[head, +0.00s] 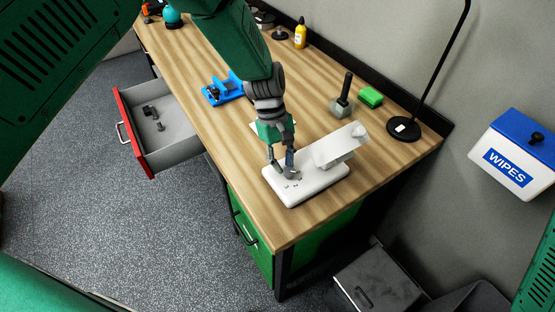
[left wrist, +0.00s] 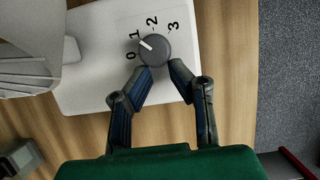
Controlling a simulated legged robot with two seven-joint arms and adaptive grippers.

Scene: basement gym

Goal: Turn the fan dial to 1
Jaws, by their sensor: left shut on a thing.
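The white fan (head: 325,183) stands near the front right end of the wooden desk, its base flat on the top. Its round grey dial (left wrist: 156,52) shows in the left wrist view, with the marks 0, 1, 2 and 3 around it. The white pointer line on the dial points up and left, toward the 1. My left gripper (head: 284,172) reaches down over the fan base. Its fingertips (left wrist: 156,68) are shut on the dial at its near edge. My right gripper is not in view.
A red-fronted drawer (head: 180,150) stands open at left. A wipes box (head: 512,155) is at right.

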